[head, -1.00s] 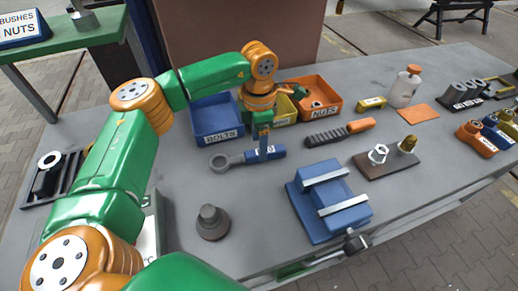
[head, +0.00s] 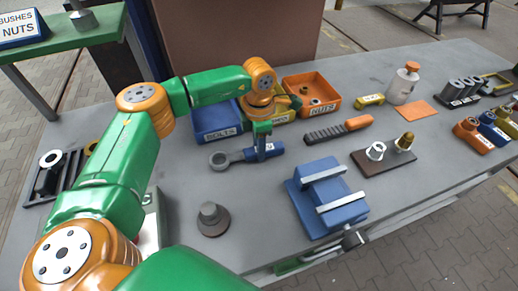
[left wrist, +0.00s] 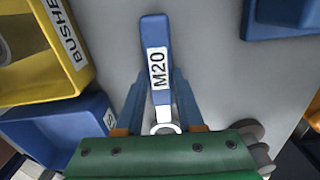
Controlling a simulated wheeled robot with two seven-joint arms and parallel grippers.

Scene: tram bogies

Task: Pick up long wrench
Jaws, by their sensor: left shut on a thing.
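The long wrench (head: 268,151) lies over the grey bench, with a blue handle and a grey ring end toward the left. In the left wrist view its blue handle (left wrist: 154,35) carries a white M20 label. My left gripper (head: 262,147) comes down from above and is shut on the handle. The left wrist view shows its two blue fingers (left wrist: 162,85) on either side of the wrench. I cannot tell whether the wrench is clear of the bench. My right gripper is not in view.
A blue bolts bin (head: 217,122) and an orange nuts bin (head: 327,105) stand behind. A ratchet-like tool with an orange handle (head: 358,123) lies to the right. A blue vise (head: 325,196) is in front right, and a grey stepped part (head: 212,220) in front left.

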